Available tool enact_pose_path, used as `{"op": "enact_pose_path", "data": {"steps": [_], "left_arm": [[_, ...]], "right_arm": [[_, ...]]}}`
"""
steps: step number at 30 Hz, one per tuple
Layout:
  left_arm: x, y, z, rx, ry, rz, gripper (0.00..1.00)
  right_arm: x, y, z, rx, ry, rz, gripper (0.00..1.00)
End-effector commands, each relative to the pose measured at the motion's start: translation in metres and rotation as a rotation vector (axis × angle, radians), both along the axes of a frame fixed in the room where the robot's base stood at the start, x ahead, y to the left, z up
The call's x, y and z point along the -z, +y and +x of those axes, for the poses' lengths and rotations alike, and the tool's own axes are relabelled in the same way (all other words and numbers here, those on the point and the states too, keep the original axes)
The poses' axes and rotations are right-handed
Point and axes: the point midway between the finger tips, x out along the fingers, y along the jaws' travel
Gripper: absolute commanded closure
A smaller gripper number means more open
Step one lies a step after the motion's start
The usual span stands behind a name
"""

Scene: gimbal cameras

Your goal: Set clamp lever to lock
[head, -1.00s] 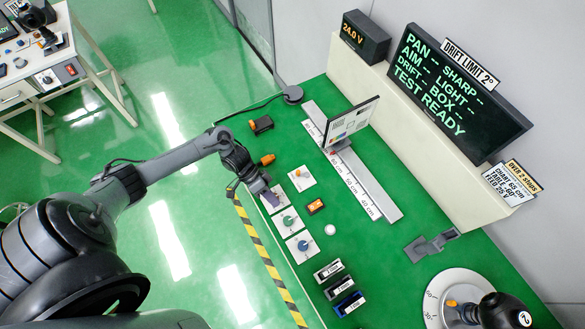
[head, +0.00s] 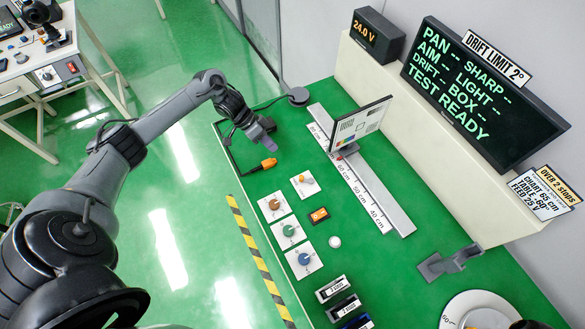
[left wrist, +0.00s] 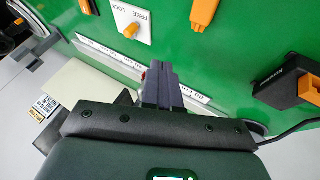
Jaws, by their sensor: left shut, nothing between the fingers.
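The clamp lever (left wrist: 131,31) is a small orange lever on a white plate marked FREE and LOCK in the left wrist view. In the head view the orange-knobbed plate (head: 305,187) sits on the green bench, above the row of knob plates. I cannot tell which word the lever points to. My left gripper (head: 265,132) is shut and empty, above the bench near its far left end, apart from the lever plate. Its closed fingers also show in the left wrist view (left wrist: 161,84).
An orange-ended plug (head: 268,163) on a cable lies below the gripper. Brown, green and blue knob plates (head: 290,232) line the near edge. A chart panel (head: 360,125) stands on a ruler rail (head: 375,190). A black box with an orange part (left wrist: 290,88) is near the gripper.

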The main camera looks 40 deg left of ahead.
Motion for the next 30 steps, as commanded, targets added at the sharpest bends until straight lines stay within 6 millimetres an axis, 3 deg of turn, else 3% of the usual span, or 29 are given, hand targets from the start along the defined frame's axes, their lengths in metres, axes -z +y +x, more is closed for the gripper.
{"op": "enact_pose_path", "data": {"steps": [8,23,30], "left_arm": [[0.015,-0.010,0.004,0.000,0.001,-0.002,1.00],[0.084,-0.057,0.027,0.000,0.000,-0.001,1.00],[0.080,-0.084,0.019,0.002,0.000,0.000,1.00]], "right_arm": [[0.003,-0.002,0.000,-0.004,0.000,-0.007,0.57],[0.016,-0.001,0.000,-0.002,-0.001,-0.004,0.57],[0.003,0.000,0.001,0.002,-0.002,0.001,0.57]]}}
